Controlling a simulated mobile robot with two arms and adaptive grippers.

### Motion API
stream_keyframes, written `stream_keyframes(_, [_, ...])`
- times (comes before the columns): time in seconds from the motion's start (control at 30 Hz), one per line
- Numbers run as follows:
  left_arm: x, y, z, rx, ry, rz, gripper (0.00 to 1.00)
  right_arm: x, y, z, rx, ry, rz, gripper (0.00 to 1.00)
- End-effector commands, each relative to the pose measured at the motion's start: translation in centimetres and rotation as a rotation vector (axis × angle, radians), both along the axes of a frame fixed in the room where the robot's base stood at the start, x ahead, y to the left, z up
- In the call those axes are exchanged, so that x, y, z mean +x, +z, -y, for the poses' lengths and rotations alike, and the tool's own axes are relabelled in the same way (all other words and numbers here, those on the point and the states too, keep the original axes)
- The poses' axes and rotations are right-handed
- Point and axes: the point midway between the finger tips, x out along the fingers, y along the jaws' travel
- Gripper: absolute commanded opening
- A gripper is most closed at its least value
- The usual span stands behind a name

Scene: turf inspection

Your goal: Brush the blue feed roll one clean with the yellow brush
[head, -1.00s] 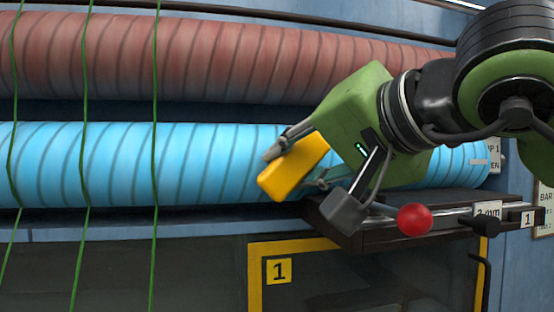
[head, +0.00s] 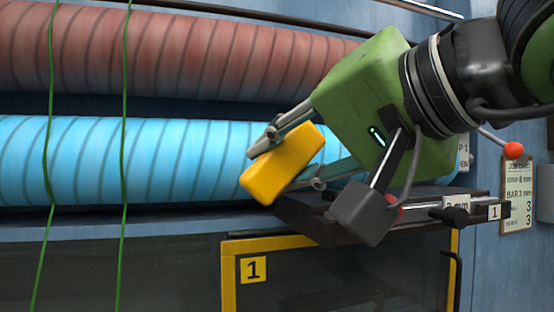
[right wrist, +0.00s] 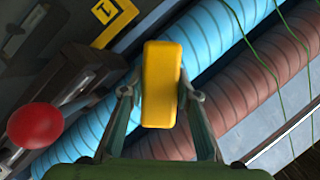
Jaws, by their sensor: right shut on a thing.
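The blue feed roll (head: 180,165) runs across the head view, with dark spiral lines on it. It also shows in the right wrist view (right wrist: 205,40). My right gripper (head: 287,160) is shut on the yellow brush (head: 282,165), which is tilted in front of the roll's right part. In the right wrist view the brush (right wrist: 160,85) sits between the two fingers. Its bristles are hidden, and I cannot tell whether it touches the roll. My left gripper is not in view.
A red-brown roll (head: 180,55) lies above the blue one. Green strands (head: 123,150) hang in front of both rolls at left. A dark bracket with a rod (head: 440,208) juts out below my right gripper. A yellow-framed panel marked 1 (head: 253,268) is below.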

Motion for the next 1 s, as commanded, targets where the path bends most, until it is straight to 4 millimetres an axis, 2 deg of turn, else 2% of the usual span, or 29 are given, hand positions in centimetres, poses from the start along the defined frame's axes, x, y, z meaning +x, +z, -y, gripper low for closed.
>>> stream_keyframes(0.37, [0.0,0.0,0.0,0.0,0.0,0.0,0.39,-0.3,0.1,0.1,0.001,0.001,0.002,0.12])
stream_keyframes(0.73, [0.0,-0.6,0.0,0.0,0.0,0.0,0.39,-2.9,0.1,0.9,0.001,0.001,0.003,0.12])
stream_keyframes(1.0, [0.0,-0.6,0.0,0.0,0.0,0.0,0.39,-3.0,0.1,0.9,0.001,0.001,0.002,0.12])
